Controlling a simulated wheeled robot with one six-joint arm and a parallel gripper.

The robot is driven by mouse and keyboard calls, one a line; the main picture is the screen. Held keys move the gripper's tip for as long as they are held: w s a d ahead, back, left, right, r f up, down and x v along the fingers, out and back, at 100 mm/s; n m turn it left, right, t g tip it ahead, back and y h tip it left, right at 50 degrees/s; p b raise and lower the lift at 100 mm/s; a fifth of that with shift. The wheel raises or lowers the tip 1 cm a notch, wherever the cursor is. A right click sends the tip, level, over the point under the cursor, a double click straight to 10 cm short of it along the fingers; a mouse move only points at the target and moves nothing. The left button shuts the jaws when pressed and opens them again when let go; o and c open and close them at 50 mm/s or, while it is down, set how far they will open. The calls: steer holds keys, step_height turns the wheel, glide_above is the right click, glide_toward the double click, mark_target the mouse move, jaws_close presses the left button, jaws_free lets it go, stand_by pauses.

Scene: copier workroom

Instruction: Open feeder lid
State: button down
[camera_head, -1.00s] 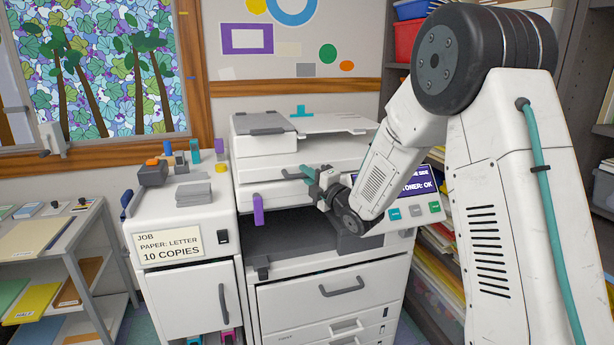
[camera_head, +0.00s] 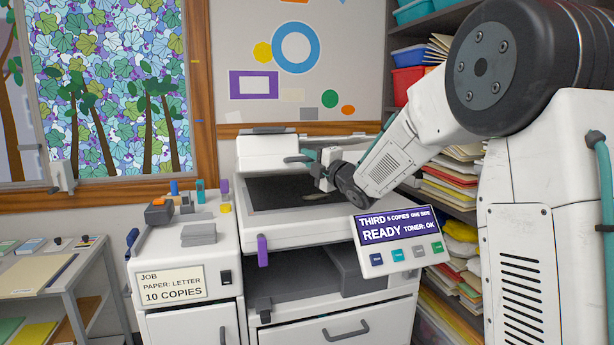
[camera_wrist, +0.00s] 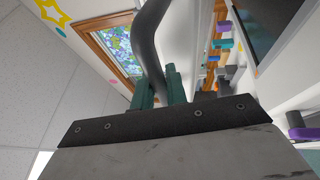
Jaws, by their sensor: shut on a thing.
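The copier's white feeder lid (camera_head: 265,152) is raised at the back of the machine in the head view. The dark scanner glass (camera_head: 275,192) shows below it. My gripper (camera_head: 314,160) is above the glass, shut on the lid's dark grey handle (camera_head: 296,158). In the wrist view the teal fingers (camera_wrist: 160,88) close around the curved handle bar (camera_wrist: 150,45), and the dark glass (camera_wrist: 270,25) is at the upper right. My arm and gripper hide part of the lid's right side.
The control panel (camera_head: 395,240) juts from the copier's front right. A white cabinet (camera_head: 190,245) with small items on top stands at left. A purple lever (camera_head: 262,250) sticks out at the copier's front. Shelves full of paper (camera_head: 450,185) stand close at right.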

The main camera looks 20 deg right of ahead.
steer(key=shift+r, duration=0.1)
steer(key=c, duration=1.4)
jaws_free()
steer(key=shift+s, duration=0.15)
steer(key=v, duration=0.7)
steer(key=shift+s, duration=0.3)
steer(key=shift+d, duration=0.15)
